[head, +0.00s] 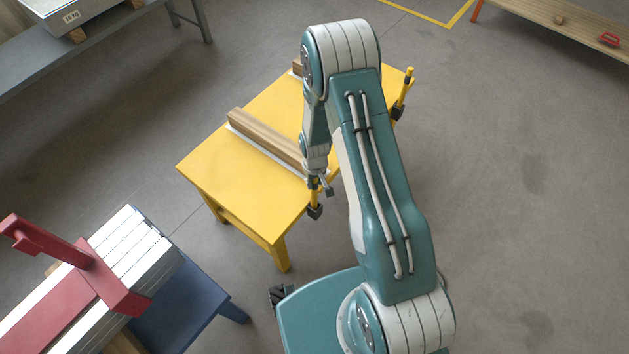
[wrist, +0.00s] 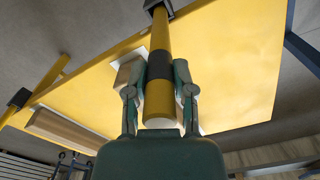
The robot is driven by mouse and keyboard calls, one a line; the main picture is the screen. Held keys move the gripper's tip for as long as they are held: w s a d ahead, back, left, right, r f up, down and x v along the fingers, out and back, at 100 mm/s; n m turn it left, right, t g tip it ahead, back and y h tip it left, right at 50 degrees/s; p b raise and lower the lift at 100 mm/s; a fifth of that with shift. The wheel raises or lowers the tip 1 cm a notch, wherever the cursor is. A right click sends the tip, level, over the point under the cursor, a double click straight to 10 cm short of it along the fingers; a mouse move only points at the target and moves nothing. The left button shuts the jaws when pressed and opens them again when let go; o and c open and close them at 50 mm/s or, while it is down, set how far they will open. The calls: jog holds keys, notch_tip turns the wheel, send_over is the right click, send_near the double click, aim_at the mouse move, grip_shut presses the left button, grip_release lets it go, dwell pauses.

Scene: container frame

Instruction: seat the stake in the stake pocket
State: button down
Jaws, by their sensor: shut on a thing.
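The stake (wrist: 159,100) is a yellow rod with a black band. My gripper (wrist: 160,75) is shut on it around the band. In the head view the gripper (head: 321,186) is at the near right edge of the yellow table (head: 255,215), with the stake (head: 314,193) pointing down from it. The black stake pocket (head: 315,212) is at that edge, directly below the stake. In the wrist view the stake's far end meets a black block (wrist: 157,4). I cannot tell how deep the stake sits in it.
Another yellow stake (head: 405,85) stands upright at the table's far right corner. A long wooden beam (head: 265,138) on a pale strip lies across the table. A red clamp-like frame (head: 95,270) and metal stack stand at lower left. A grey bench (head: 120,42) is upper left.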

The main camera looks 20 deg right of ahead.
jog(key=shift+d, duration=0.15)
jog(key=shift+c, duration=2.3)
grip_release()
jog(key=shift+r, duration=0.1)
notch_tip(320, 180, up, 12)
jog(key=shift+f, duration=0.1)
jog(key=s+r+m+t, duration=0.1)
jog(key=s+r, duration=0.2)
jog(key=r, duration=0.8)
jog(key=s+r+t, duration=0.2)
jog(key=s+r, duration=0.1)
jog(key=r, duration=0.8)
jog(key=s+r+t, duration=0.1)
jog(key=s+r, duration=0.4)
jog(key=s, duration=0.2)
jog(key=s+r+m+t, duration=0.1)
jog(key=s+r, duration=0.4)
jog(key=s, duration=0.2)
jog(key=shift+s+r+t, duration=0.3)
jog(key=shift+s, duration=0.1)
